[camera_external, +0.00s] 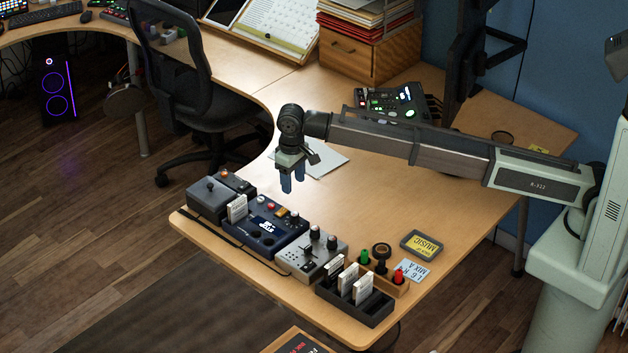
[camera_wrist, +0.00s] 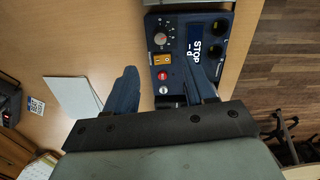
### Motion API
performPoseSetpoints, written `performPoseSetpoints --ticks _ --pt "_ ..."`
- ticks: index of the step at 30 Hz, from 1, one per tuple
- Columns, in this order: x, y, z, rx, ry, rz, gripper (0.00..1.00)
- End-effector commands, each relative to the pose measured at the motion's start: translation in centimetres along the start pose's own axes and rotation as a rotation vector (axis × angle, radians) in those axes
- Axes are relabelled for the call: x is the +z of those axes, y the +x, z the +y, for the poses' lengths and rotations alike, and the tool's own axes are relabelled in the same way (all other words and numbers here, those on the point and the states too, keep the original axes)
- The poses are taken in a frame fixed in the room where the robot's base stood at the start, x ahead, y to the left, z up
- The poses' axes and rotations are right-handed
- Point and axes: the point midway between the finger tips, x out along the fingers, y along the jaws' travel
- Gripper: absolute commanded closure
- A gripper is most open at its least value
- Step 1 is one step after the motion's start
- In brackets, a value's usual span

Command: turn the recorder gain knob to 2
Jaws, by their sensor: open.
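The dark blue recorder (camera_external: 290,238) sits on the desk near its front left edge. It also shows at the top of the wrist view (camera_wrist: 180,75), with a lit display (camera_wrist: 199,48) reading "STOP". A dark knob (camera_wrist: 160,39) ringed by dial marks is on its panel, seemingly the gain knob; its exact pointer setting is too small to read. An orange switch (camera_wrist: 162,59) and a red button (camera_wrist: 162,75) are beside it. My gripper (camera_external: 292,187) is open and empty, above and behind the recorder. In the wrist view its blue fingers (camera_wrist: 161,72) are spread, apart from the knob.
A grey box (camera_external: 208,199) stands left of the recorder, a grey mixer-like unit (camera_external: 297,262) to its right. A black slotted tray (camera_external: 375,310) with white cards is farther right. White paper (camera_external: 325,163) lies behind my gripper. The desk's middle right is clear.

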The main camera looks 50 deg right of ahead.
Motion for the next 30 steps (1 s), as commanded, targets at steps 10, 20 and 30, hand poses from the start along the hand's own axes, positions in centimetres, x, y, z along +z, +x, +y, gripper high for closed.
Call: performPoseSetpoints --ticks 10,20,30 --pt "0.1 6.2 -0.1 -0.001 -0.001 -0.002 0.46" --pt "0.1 10.8 -0.1 -0.002 -0.001 -0.001 0.46" --pt "0.1 12.1 -0.1 -0.002 -0.001 -0.001 0.46"
